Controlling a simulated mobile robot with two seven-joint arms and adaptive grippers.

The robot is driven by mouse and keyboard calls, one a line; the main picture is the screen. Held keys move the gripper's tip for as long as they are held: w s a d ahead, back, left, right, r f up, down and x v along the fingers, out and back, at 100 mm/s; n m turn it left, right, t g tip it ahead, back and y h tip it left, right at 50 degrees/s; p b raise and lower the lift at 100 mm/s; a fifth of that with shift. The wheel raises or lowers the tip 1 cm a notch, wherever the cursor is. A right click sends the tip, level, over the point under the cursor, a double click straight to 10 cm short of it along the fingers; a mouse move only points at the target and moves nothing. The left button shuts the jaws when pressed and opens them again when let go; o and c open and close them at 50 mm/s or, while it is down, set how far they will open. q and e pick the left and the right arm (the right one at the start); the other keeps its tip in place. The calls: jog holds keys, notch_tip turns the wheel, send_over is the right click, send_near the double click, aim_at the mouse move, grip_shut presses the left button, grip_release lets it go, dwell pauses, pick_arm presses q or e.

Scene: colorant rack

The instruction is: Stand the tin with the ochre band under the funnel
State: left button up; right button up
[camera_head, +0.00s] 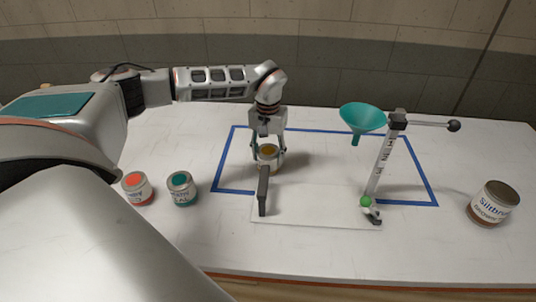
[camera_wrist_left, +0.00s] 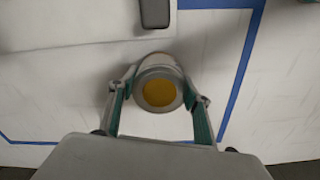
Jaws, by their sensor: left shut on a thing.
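The tin with the ochre top (camera_head: 268,156) is between the fingers of my left gripper (camera_head: 267,146), which is shut on it from above. Its round ochre top also shows in the left wrist view (camera_wrist_left: 159,93), with a finger on either side. I cannot tell whether its base touches the table. The teal funnel (camera_head: 362,118) is held up by a stand (camera_head: 384,165), to the right of the tin and apart from it. My right gripper is not in view.
A dark upright post (camera_head: 263,190) stands on the pale base plate (camera_head: 315,208), just in front of the tin. A red tin (camera_head: 137,189) and a teal tin (camera_head: 181,189) stand left. A large can (camera_head: 493,204) stands right. Blue tape (camera_head: 222,165) frames the work area.

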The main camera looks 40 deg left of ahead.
pick_arm(q)
jog(key=o, duration=1)
jog(key=shift+f, duration=0.1)
jog(key=shift+c, duration=0.2)
jog(key=shift+o, duration=1.3)
